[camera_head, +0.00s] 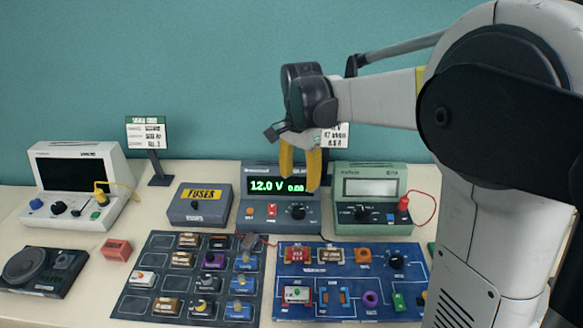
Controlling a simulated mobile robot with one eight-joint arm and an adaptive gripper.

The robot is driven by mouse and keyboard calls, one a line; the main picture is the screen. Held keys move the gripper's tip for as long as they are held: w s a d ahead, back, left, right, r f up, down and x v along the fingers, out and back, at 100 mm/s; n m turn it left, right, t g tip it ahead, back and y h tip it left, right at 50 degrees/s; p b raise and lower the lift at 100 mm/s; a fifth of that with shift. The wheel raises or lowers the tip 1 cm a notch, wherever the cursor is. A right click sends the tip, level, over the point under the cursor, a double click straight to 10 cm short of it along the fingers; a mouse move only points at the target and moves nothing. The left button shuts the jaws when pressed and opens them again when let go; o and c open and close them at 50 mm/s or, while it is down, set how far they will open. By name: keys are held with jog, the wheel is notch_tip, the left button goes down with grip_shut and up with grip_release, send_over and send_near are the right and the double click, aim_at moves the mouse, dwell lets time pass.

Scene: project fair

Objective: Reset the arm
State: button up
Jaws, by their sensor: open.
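My arm reaches in from the right and extends left above the back of the table. My gripper (299,188) points downward, with its yellow fingers in front of the upper part of the power supply (256,226) that reads 12.0 V. The fingers look empty. How far they are from the power supply is hard to tell. The gripper is open. The gap between the fingertips is hard to make out from this angle.
Below are a dark component tray (135,307) and a blue circuit board (330,282). A fuses box (200,204), a white instrument (60,215) and a green meter (370,228) line the back. A speaker unit (45,270) sits left. Bare table shows at far left.

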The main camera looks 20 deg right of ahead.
jog(key=s+r+n+t, duration=0.2)
jog(key=s+n+t, duration=0.5)
jog(key=s, duration=1.3)
jog(key=n, duration=0.4)
jog(key=shift+r, duration=0.2)
